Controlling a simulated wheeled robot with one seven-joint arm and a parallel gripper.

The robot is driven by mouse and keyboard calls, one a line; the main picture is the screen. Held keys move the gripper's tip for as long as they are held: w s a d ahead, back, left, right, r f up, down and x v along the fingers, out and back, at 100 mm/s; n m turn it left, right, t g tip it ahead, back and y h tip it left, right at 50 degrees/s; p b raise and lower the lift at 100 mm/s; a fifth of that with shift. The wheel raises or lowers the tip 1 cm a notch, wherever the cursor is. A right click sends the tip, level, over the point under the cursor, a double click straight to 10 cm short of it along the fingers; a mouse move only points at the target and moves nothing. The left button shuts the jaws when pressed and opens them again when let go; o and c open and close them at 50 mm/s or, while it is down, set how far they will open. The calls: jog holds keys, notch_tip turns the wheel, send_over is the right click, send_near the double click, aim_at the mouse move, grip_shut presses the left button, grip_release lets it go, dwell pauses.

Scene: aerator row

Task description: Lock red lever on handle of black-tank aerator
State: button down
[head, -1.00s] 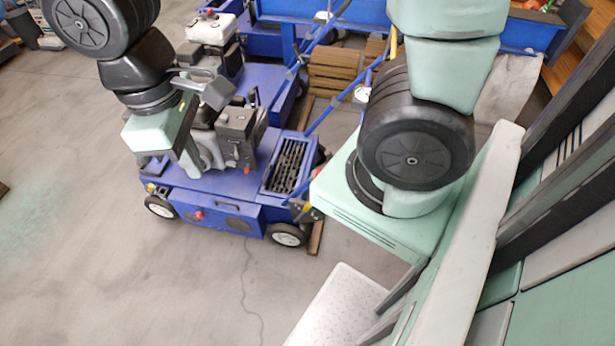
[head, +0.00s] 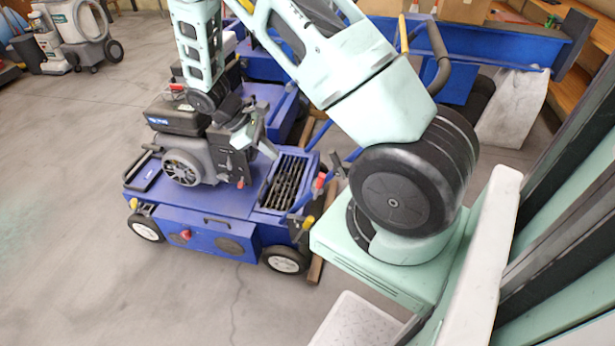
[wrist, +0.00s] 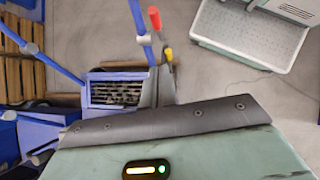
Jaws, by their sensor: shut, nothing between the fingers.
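The black-tank aerator is a blue wheeled machine (head: 195,200) with a black tank (head: 176,118) on its engine, left of centre in the head view. A red-tipped lever (head: 319,181) shows at its right end by the blue handle tubes; the red tip also shows in the wrist view (wrist: 154,18), beside a blue tube (wrist: 140,22). My gripper (head: 272,153) is above the machine, between engine and slotted tray, left of the red lever. In the wrist view my gripper (wrist: 163,72) is shut and empty, its tips below the red tip in the picture. Whether the lever is locked cannot be told.
A yellow-tipped lever (wrist: 168,54) lies close to my fingertips in the wrist view. A slotted metal tray (head: 287,180) sits on the machine's right end. Another blue machine (head: 262,72) stands behind. Open floor (head: 70,240) lies left and in front.

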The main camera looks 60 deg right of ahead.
jog(key=b, duration=0.1)
send_near(318, 187)
notch_tip(318, 187, down, 3)
jog(key=w, duration=0.2)
jog(key=s+d, duration=0.1)
jog(key=s, duration=0.1)
jog(key=s+d+f, duration=0.1)
jog(key=shift+s+d, duration=0.2)
jog(key=shift+s, duration=0.2)
